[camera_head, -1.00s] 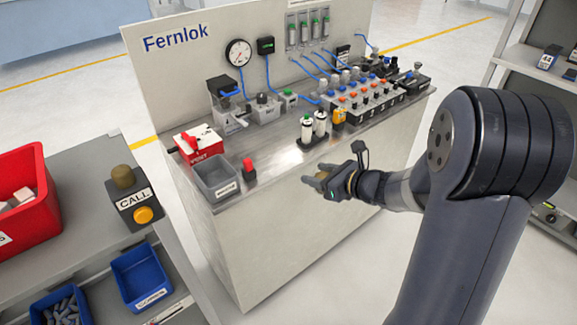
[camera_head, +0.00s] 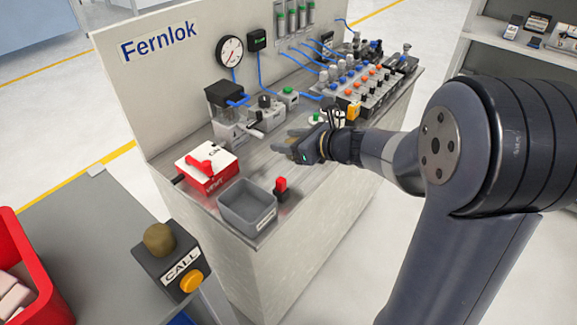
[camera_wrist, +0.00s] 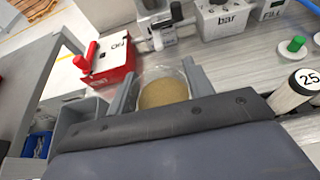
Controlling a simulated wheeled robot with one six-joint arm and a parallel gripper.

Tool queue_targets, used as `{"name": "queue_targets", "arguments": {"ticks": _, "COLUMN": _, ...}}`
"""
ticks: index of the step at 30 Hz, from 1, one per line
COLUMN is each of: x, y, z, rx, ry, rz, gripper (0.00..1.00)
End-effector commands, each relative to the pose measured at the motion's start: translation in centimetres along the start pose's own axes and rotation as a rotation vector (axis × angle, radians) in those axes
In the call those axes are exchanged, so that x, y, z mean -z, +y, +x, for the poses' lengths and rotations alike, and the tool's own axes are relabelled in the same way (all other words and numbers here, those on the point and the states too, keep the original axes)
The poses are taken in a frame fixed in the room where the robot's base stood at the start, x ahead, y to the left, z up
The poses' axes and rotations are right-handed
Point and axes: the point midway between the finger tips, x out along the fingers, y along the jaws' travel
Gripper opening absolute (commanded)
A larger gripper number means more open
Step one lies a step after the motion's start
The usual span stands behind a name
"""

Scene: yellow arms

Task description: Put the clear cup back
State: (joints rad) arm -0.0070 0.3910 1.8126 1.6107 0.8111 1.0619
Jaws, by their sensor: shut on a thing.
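My gripper (camera_head: 284,144) is over the front part of the bench top. In the wrist view, my gripper (camera_wrist: 160,80) is shut with its two grey fingers on either side of a clear cup (camera_wrist: 164,75). The cup shows a transparent rim around a round tan inside, and its lower part is hidden by the gripper body. In the head view the cup is too small and covered to make out. A unit with a black top (camera_head: 225,95) and a blue lever stands behind my gripper, toward the back panel.
A red and white box (camera_head: 207,167) with a red handle, a grey bin (camera_head: 248,205) and a small red-topped piece (camera_head: 281,188) stand at the bench's left end. A white cylinder marked 25 (camera_wrist: 296,90) is right of my gripper. A valve row (camera_head: 350,85) fills the right.

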Motion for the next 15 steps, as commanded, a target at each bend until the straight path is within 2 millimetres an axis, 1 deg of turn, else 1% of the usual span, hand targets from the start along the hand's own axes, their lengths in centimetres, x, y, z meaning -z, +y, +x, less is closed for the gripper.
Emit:
{"name": "queue_targets", "arguments": {"ticks": 1, "x": 1.2, "y": 0.0, "z": 0.5, "rx": -0.001, "ry": 0.002, "rz": 0.005, "gripper": 0.28}}
{"name": "queue_targets", "arguments": {"ticks": 3, "x": 2.1, "y": 0.0, "z": 0.9, "rx": 0.0, "ry": 0.0, "rz": 0.003, "gripper": 0.28}}
{"name": "queue_targets", "arguments": {"ticks": 7, "x": 3.1, "y": 0.0, "z": 1.3, "rx": 0.0, "ry": 0.0, "rz": 0.001, "gripper": 0.28}}
{"name": "queue_targets", "arguments": {"ticks": 12, "x": 5.4, "y": 0.0, "z": 2.2, "rx": -0.001, "ry": 0.001, "rz": 0.003, "gripper": 0.28}}
{"name": "queue_targets", "arguments": {"ticks": 15, "x": 6.1, "y": 0.0, "z": 2.5, "rx": 0.0, "ry": -0.001, "rz": 0.001, "gripper": 0.28}}
